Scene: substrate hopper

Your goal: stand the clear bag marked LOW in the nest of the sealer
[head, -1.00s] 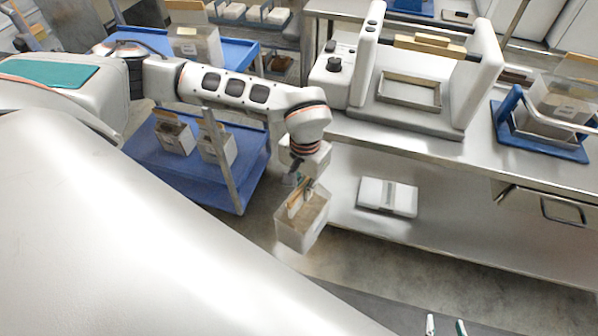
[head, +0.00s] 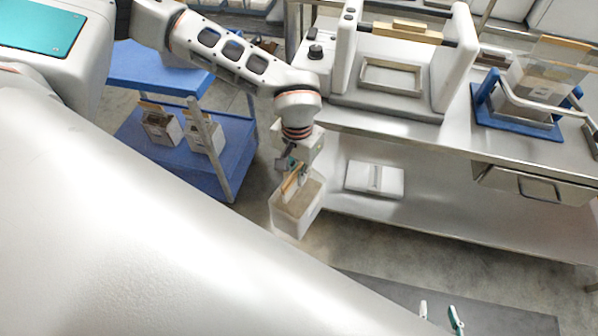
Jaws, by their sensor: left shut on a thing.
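My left gripper (head: 293,166) is shut on the upper edge of a clear bag (head: 297,212) with brownish contents and hangs it upright over the floor, in front of the steel bench. No LOW mark is readable on the bag. The sealer (head: 453,60) stands on the bench, to the right of and beyond the bag. Its nest, a shallow rectangular metal frame (head: 392,91), is empty between the two white side posts. My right gripper (head: 440,314) shows only as two fingertips at the bottom edge, spread apart with nothing between them.
A blue cart (head: 232,150) at the left holds two bags on its lower shelf. A blue stand (head: 487,117) with another clear bag (head: 540,84) is at the right of the bench. A white flat box (head: 375,191) lies on the bench's lower shelf.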

